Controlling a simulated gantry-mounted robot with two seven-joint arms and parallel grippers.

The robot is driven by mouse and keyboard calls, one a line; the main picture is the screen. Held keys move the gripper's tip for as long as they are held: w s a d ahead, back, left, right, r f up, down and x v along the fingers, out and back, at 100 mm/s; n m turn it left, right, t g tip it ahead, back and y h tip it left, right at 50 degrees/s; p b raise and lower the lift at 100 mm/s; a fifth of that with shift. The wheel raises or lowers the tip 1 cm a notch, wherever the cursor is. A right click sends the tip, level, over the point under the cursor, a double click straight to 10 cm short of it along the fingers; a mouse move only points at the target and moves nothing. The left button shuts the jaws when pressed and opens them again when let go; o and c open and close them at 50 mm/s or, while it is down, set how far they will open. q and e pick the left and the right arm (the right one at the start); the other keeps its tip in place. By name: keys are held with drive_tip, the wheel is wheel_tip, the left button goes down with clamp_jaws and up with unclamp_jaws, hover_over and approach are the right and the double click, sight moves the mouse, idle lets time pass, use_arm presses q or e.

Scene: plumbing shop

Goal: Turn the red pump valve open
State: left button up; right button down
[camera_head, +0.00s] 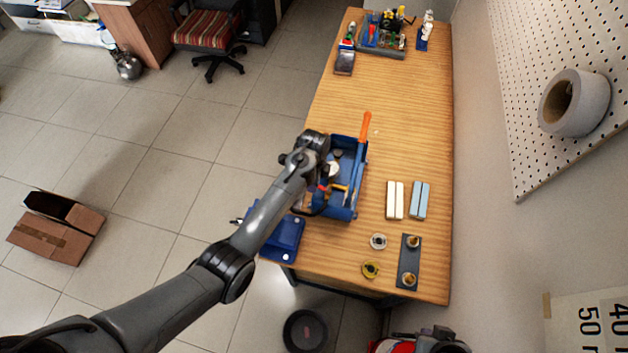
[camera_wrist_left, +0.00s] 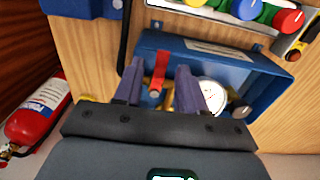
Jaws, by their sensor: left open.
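The blue pump box (camera_head: 349,207) stands on the wooden bench, with an orange-tipped lever (camera_head: 367,124) at its far end. It also shows in the left wrist view (camera_wrist_left: 255,62). There, a red valve handle (camera_wrist_left: 161,68) stands up between the two fingers of my left gripper (camera_wrist_left: 158,74). The fingers are apart, one on each side of the handle; I cannot tell whether either touches it. A round white gauge (camera_wrist_left: 213,92) sits just right of the right finger. In the head view my left gripper (camera_head: 318,190) hides part of the box. My right gripper is not seen.
A blue vise-like tool (camera_head: 288,238) sits at the near left bench edge. White blocks (camera_head: 395,200), blue blocks (camera_head: 419,200) and a dark plate with brass fittings (camera_head: 409,262) lie right of the box. Colored knobs (camera_wrist_left: 288,22) show beyond it. The far bench middle is clear.

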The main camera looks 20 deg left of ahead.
use_arm(q)
drive_tip(key=shift+f, duration=0.5)
clamp_jaws()
